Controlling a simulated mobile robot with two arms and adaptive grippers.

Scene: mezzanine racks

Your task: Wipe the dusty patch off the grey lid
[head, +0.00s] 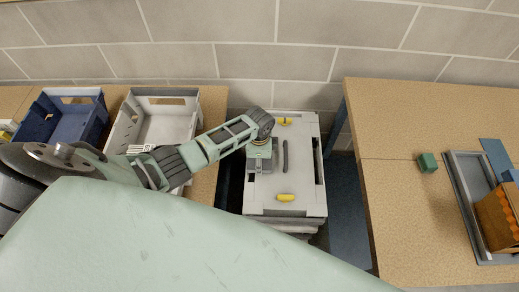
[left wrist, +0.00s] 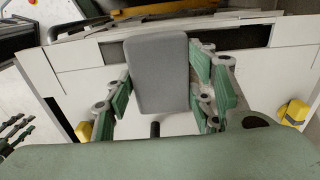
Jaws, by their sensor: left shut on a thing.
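I cannot make out a dusty patch; the block and gripper cover part of the lid. What looks like my right gripper (left wrist: 14,130) shows partly at the left wrist view's left edge; its opening is unclear.
The left table holds a blue bin (head: 88,122) and a white bin (head: 190,98). The right table (head: 400,190) bears a small green block (head: 427,163) and a grey tray (head: 463,205) with a brown box (head: 495,215). A brick wall stands behind.

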